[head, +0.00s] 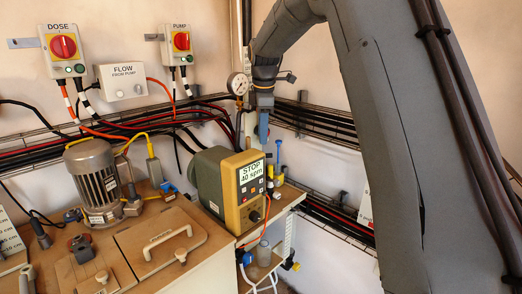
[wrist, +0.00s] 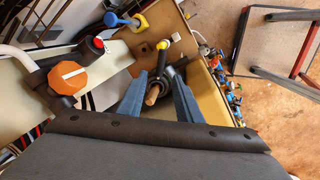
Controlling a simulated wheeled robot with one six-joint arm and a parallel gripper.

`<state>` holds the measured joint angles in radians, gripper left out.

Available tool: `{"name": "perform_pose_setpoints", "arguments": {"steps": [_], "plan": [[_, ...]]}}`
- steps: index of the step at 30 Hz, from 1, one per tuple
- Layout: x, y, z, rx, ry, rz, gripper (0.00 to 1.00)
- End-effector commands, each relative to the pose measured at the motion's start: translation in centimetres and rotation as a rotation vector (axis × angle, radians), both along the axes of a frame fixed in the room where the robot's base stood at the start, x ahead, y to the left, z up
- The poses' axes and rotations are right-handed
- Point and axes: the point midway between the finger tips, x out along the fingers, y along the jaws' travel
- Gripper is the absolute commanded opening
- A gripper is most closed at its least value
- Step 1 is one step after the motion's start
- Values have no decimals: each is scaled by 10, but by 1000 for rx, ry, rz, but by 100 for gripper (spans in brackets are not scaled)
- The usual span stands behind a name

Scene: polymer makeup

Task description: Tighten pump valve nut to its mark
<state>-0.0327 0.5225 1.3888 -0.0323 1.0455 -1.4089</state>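The pump (head: 213,180) is a grey-green and yellow unit on the wooden bench. Its display (head: 251,177) reads STOP 40 spm. Small fittings with blue and yellow parts (head: 276,172) stand just right of it. My gripper (head: 263,138) points down above and behind the pump's right side. In the wrist view, my gripper's two blue fingers (wrist: 158,78) are apart. A dark fitting with a yellow end (wrist: 162,46) and a tan, rounded end (wrist: 152,94) show between and beyond them. I cannot tell whether the fingers touch anything. The valve nut and its mark cannot be made out clearly.
A motor (head: 97,180) and a handled lid (head: 160,245) are on the bench to the left. A gauge (head: 238,84) is close left of my gripper. Cable trays run along the wall. An orange knob (wrist: 68,77) is left of my fingers in the wrist view.

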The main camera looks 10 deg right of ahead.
Motion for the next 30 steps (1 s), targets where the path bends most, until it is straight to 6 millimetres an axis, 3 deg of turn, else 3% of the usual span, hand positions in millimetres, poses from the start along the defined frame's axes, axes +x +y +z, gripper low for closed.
{"name": "perform_pose_setpoints", "arguments": {"steps": [15, 26, 30], "plan": [[11, -4, -65, 1, 1, -3, 32], [12, -2, -71, 0, 0, -1, 32], [12, -2, -71, 0, -1, -2, 8]]}}
